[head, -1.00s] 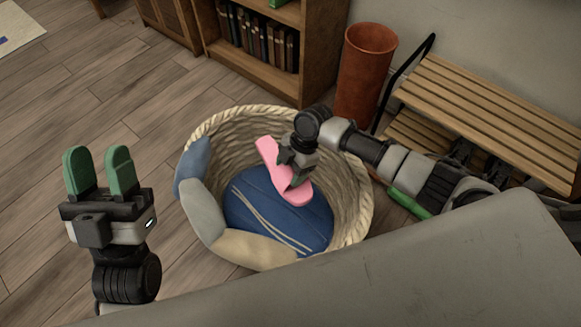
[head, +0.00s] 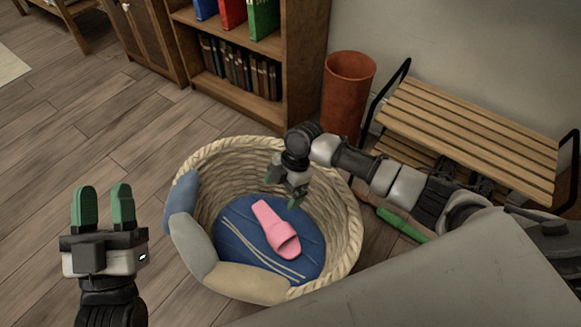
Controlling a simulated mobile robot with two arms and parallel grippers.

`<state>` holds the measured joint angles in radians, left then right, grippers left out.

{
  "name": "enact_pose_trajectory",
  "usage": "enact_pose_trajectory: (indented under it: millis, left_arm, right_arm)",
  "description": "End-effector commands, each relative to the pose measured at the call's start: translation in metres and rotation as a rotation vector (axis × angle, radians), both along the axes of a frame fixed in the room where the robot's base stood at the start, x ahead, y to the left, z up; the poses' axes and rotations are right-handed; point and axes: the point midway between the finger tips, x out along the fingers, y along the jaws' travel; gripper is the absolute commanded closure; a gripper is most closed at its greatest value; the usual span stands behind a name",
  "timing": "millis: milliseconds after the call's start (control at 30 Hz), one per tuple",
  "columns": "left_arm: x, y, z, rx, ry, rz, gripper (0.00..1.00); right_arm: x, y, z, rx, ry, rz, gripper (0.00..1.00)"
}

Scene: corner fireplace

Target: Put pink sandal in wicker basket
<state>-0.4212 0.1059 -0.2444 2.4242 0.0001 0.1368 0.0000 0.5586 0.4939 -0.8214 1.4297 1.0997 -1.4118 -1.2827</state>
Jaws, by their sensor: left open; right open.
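The pink sandal (head: 278,230) lies on the blue cushion inside the wicker basket (head: 347,243). The basket is round and pale, with padded cushions along its left and front rim. My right gripper (head: 283,198) is open and empty above the inside of the basket, just above the sandal and apart from it. My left gripper (head: 102,207) is open and empty to the left of the basket, with its green fingers pointing up.
A terracotta bin (head: 347,95) stands behind the basket. A slatted wooden shoe bench (head: 470,130) is at the right, and a bookcase (head: 240,100) at the back. Wooden floor (head: 95,110) is free at the left.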

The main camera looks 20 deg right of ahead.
Motion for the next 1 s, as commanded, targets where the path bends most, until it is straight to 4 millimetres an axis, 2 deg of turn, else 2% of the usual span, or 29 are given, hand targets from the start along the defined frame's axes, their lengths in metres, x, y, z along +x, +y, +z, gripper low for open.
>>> enact_pose_trajectory:
  millis: [33, 200, 500, 733, 900, 1000]
  left_arm:
    - [0.003, 0.0, -0.003, 0.015, 0.05, 0.003, 0.57]
    - [0.012, 0.002, -0.024, 0.065, 0.231, 0.014, 0.57]
    - [0.016, 0.007, -0.058, 0.135, 0.494, 0.028, 0.57]
    - [0.015, 0.009, -0.069, 0.155, 0.573, 0.033, 0.57]
    - [0.015, 0.009, -0.071, 0.157, 0.579, 0.034, 0.57]
    - [0.014, 0.01, -0.075, 0.162, 0.602, 0.035, 0.57]
  right_arm:
    - [0.001, -0.003, 0.009, -0.001, -0.001, 0.0, 0.07]
    - [0.004, -0.011, 0.029, -0.001, -0.002, 0.001, 0.07]
    - [0.007, -0.023, 0.058, 0.0, 0.0, 0.001, 0.07]
    - [0.008, -0.026, 0.066, 0.0, 0.0, 0.001, 0.07]
    - [0.007, -0.026, 0.066, 0.0, 0.0, 0.0, 0.07]
    - [0.001, -0.02, 0.062, 0.001, 0.006, -0.012, 0.07]
